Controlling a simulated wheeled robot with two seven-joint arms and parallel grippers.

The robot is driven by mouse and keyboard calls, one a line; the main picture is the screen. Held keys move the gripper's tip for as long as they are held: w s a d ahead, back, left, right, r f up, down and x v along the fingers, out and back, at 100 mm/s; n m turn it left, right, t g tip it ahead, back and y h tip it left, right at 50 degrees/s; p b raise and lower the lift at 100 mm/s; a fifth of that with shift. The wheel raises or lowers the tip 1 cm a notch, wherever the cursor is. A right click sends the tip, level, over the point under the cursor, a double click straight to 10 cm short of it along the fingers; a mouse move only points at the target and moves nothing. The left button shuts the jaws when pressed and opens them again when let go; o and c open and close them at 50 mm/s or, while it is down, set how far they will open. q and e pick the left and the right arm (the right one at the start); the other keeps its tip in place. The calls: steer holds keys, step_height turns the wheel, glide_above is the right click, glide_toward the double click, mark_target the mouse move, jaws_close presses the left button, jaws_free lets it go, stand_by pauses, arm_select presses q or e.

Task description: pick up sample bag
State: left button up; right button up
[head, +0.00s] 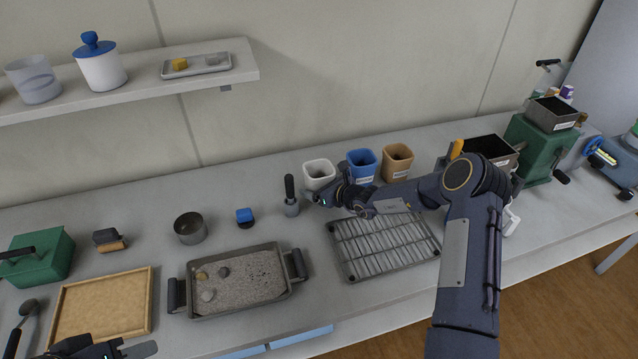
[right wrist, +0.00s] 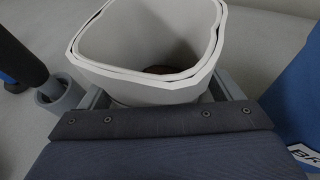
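The white sample bag (head: 319,172) stands open-topped on the bench, left of a blue bag (head: 361,163) and a tan bag (head: 397,161). In the right wrist view the white bag (right wrist: 145,45) fills the top middle, with something dark red at its bottom. My right gripper (head: 318,197) is low at the front of the white bag. Its fingers are spread on either side of the bag (right wrist: 158,95); firm contact is not visible. My left gripper (head: 120,349) is at the bottom left edge, partly cut off.
A dark-handled tool in a grey holder (head: 291,197) stands just left of the white bag. A wire rack (head: 384,246) lies in front, under my right arm. A soil tray (head: 240,281), metal cup (head: 190,228) and wooden tray (head: 101,306) are left. A green machine (head: 540,146) is right.

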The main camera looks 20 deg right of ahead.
steer(key=c, duration=1)
steer(key=shift+r, duration=0.1)
